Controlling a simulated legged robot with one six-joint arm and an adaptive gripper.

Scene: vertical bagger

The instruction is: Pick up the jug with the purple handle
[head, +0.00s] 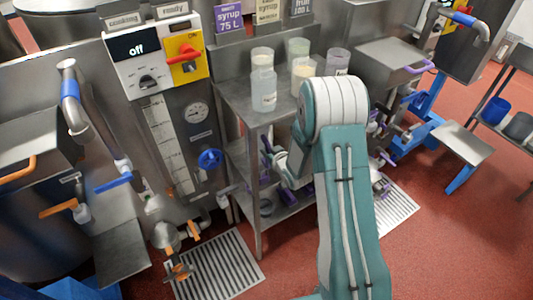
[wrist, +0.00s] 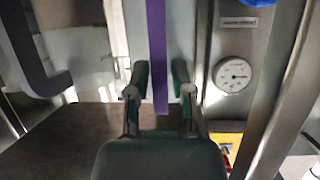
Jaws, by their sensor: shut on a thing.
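In the wrist view, the purple handle (wrist: 157,55) stands as an upright strip between the two fingers of my gripper (wrist: 158,80). My gripper is shut on this handle. A pale, see-through surface (wrist: 112,35) shows behind and left of it; I cannot tell for certain whether this is the jug's body. In the head view, my arm covers much of the lower shelf, and my gripper (head: 272,158) shows only partly at the left of the arm, under the table top. The whole jug is not clear in either view.
Several translucent containers (head: 264,92) stand on the steel table's top (head: 232,98), above my gripper. A table leg (head: 256,215) and the machine panel with a gauge (head: 196,112) are close at left. Other purple-handled items lie on the lower shelf (head: 285,212).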

